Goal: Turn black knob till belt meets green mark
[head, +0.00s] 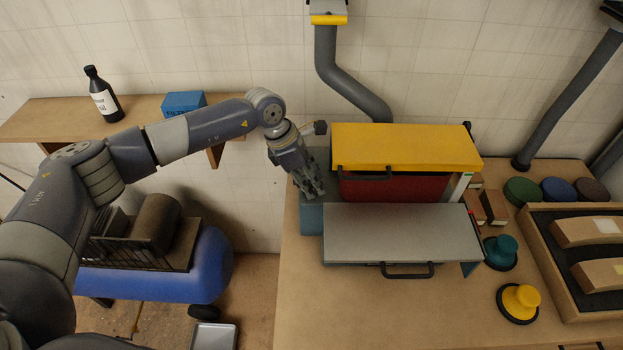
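A machine with a yellow cover (405,146), a dark red front part (395,188) and a grey table plate (395,234) stands on the wooden bench. A small black part (467,126) sticks up at the cover's back right corner; I cannot tell whether it is the knob. A small green patch (467,172) shows by the white post at the machine's right end. The belt cannot be made out clearly. My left gripper (312,186) points down beside the machine's left end; its fingers are small and blurred together. My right gripper is out of view.
A teal pad with a knob-like top (502,251) and a yellow one (520,302) stand right of the machine. A wooden tray (552,270) holds curved pieces. Coloured discs (558,190) sit behind. A grey hose (345,80) runs behind the machine. The front bench is clear.

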